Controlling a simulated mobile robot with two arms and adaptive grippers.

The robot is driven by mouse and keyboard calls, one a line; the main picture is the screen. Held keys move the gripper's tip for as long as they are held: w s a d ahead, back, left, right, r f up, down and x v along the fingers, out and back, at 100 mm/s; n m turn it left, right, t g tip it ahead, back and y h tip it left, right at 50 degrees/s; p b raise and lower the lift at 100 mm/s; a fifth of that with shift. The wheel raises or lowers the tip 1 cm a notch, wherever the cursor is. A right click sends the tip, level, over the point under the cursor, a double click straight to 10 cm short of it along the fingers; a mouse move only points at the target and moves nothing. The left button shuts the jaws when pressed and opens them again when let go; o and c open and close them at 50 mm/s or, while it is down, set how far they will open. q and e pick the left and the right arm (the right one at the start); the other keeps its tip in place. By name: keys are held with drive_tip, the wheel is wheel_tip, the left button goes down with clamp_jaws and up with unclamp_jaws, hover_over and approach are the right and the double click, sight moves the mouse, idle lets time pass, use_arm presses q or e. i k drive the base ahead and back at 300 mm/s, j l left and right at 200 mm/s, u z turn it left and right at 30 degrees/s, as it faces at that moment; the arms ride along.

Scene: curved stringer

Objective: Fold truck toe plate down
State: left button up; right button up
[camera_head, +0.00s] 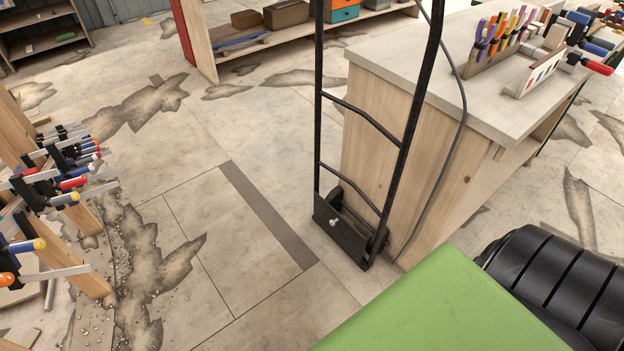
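A black hand truck (404,150) stands upright beside a wooden workbench, and its top runs out of the picture. Its toe plate (340,236) is at the foot of the frame. The plate looks folded up, standing nearly vertical between the side rails, with a small light knob on its face. A wheel shows partly behind the plate. Neither of my grippers is in view.
The workbench (400,65) holds pliers and clamps, and a dark cable hangs by it. A green surface (445,310) and a black ribbed object (550,280) fill the lower right. Clamps (60,170) on wooden posts stand at left. The stained floor before the truck is clear.

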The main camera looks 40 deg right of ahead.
sight(345, 235)
drive_tip(key=i+j+z, duration=0.1)
drive_tip(key=i+z, duration=0.4)
drive_tip(key=i+j+z, duration=0.3)
drive_tip(key=i+z, duration=0.2)
drive_tip(key=i+j+z, duration=0.35)
drive_tip(key=z, duration=0.15)
drive_tip(key=j, duration=0.1)
